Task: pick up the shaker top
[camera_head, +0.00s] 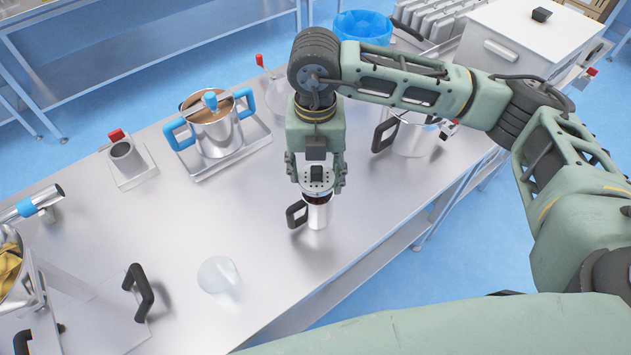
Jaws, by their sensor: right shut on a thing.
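My right gripper (316,188) points straight down over a small metal shaker (318,216) with a black side handle (296,214). The shaker stands upright on the steel table. The fingers are shut on the shaker top at the shaker's upper end; the gripper hides most of this top. I cannot tell whether the top is still in contact with the body. My left gripper is not in view.
A pot with blue handles (216,132) stands on a tray at the back left. A clear cup (218,276) is at the front. A pot with a black handle (414,136) is to the right. The steel table (190,215) is bare left of the shaker.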

